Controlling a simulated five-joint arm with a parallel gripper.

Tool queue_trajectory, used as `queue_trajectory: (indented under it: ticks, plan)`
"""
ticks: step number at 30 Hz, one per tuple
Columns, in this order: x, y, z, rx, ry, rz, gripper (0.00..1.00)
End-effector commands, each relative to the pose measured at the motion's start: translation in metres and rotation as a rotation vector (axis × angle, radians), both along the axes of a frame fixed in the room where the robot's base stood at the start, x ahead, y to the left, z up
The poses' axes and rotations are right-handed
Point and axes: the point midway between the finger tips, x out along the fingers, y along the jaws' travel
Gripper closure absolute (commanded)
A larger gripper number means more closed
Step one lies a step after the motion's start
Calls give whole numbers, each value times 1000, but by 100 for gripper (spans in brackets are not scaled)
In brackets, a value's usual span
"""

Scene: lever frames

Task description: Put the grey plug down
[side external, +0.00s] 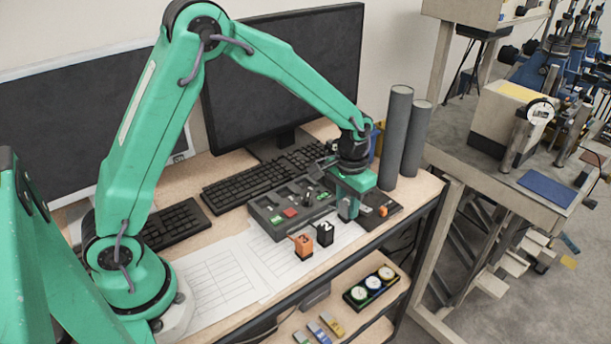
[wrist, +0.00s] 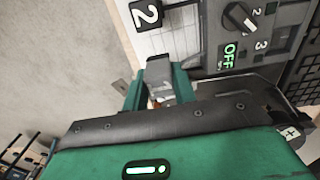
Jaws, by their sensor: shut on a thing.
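My gripper (wrist: 158,88) shows in the wrist view with its green fingers closed around the grey plug (wrist: 159,70). The plug's pale grey top sticks out between the fingers. In the side external view my gripper (side external: 348,208) points down at the right end of the grey control panel (side external: 262,213), near the desk's front edge. The plug cannot be made out there. I cannot tell whether the plug touches the surface below.
A black block marked 2 (side external: 325,233) and an orange block (side external: 302,246) stand on paper sheets (side external: 215,280) left of my gripper. A dark plate with an orange piece (side external: 383,210) lies to its right. Two grey cylinders (side external: 394,135) stand behind. Keyboards and monitors fill the back.

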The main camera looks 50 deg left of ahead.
Motion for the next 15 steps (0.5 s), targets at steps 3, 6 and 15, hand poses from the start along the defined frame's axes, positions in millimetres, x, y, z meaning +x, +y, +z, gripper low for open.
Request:
queue_trajectory:
  ticks: [3, 6, 15]
  plan:
    - [-1, 0, -11, 1, 4, 0, 96]
    - [-1, 0, -23, 1, 4, 0, 96]
    - [-1, 0, -38, 0, 1, 0, 96]
